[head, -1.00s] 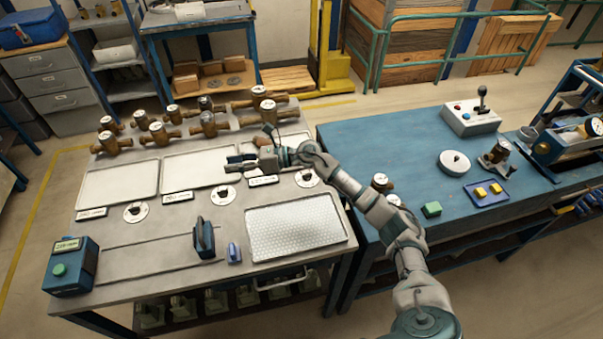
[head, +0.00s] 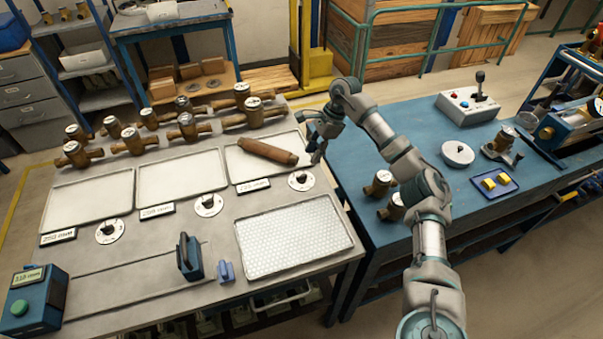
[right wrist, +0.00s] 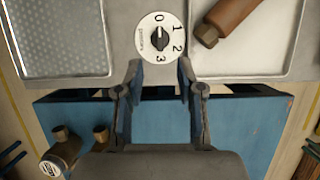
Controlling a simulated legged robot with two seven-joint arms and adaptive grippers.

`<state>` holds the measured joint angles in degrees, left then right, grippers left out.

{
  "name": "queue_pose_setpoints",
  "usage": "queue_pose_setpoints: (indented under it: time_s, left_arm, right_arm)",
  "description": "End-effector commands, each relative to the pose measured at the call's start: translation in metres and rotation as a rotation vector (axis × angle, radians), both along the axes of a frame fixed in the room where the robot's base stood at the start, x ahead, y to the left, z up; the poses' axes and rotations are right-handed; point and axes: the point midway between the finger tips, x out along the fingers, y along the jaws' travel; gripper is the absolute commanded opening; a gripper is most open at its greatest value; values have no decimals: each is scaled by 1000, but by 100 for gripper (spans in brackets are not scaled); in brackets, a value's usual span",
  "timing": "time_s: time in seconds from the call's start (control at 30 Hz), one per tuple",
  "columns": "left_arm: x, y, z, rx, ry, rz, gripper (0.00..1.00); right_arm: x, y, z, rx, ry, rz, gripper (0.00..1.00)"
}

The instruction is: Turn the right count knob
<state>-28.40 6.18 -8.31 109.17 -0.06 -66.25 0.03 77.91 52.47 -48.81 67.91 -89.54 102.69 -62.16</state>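The right count knob (head: 301,180) is a dark knob on a round white dial at the front of the right tray. In the right wrist view the dial (right wrist: 159,38) shows 0, 1, 2 and 3 around it; which number the knob points to is hard to tell. My right gripper (head: 317,155) is above the right edge of the bench, just behind and right of the knob, apart from it. In the right wrist view my right gripper (right wrist: 160,75) is open and empty, its fingers spread, with the dial ahead between them. My left gripper is out of view.
A brown cylindrical part (head: 268,151) lies in the right tray (head: 240,169). Two similar dials (head: 209,206) (head: 110,232) sit to the left. A perforated tray (head: 295,236) lies in front of the knob. Several brass meters (head: 187,125) stand behind. A blue table (head: 385,155) adjoins on the right.

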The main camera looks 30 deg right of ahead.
Motion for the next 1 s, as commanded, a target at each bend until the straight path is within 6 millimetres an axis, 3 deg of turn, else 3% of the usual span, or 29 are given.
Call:
queue_pose_setpoints:
  time_s: [0.1,0.33,0.53,0.83,1.0]
  left_arm:
    - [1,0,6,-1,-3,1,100]
    - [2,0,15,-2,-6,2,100]
    - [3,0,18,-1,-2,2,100]
    - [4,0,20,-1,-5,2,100]
    - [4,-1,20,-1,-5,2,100]
  right_arm:
    - [2,11,-29,0,3,1,38]
    - [6,29,-68,0,1,2,38]
    - [8,37,-82,-2,-1,1,38]
    - [8,35,-85,1,-2,-1,38]
    - [8,34,-85,1,-1,0,0]
